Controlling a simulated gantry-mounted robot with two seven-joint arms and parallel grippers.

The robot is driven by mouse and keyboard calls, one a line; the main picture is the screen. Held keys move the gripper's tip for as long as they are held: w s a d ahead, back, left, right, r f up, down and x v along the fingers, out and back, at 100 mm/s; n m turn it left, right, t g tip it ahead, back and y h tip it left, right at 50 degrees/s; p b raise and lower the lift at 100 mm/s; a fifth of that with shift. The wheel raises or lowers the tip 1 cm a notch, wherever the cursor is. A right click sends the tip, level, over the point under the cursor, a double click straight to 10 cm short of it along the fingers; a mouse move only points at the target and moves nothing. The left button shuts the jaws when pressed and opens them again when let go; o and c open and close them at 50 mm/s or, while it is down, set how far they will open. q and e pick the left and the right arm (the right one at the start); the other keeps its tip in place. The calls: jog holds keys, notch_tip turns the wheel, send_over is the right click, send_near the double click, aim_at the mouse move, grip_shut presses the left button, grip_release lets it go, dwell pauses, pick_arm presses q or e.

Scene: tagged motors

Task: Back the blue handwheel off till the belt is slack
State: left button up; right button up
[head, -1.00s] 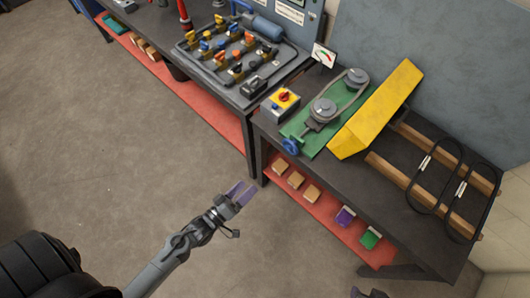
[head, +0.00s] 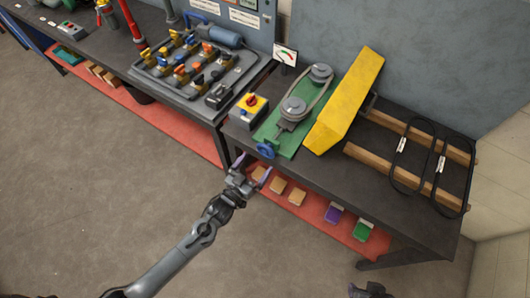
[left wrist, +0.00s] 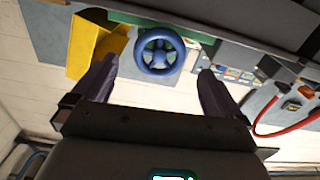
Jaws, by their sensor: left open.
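The blue handwheel (head: 266,150) sits at the front end of the green motor plate (head: 284,141), at the table's front edge. A belt (head: 310,91) runs around two grey pulleys on that plate; I cannot tell how tight it is. My left gripper (head: 253,169) is open and empty, just in front of and below the handwheel, apart from it. In the left wrist view the handwheel (left wrist: 159,50) shows face-on between the two spread fingers, beyond their tips. My right gripper (head: 370,290) shows only in part at the bottom edge; its jaws are unclear.
A yellow guard (head: 345,100) stands right of the belt. Spare belts (head: 405,155) lie on wooden bars at right. A red lower shelf (head: 312,207) with blocks lies below the tabletop.

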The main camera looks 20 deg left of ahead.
aim_at(264, 153)
pick_arm(q)
jog(key=w, duration=0.3)
jog(key=w+d, duration=0.1)
jog(key=w, duration=0.2)
jog(key=shift+w+d+b, duration=0.15)
jog(key=shift+w+b, duration=0.15)
jog(key=shift+b, duration=0.1)
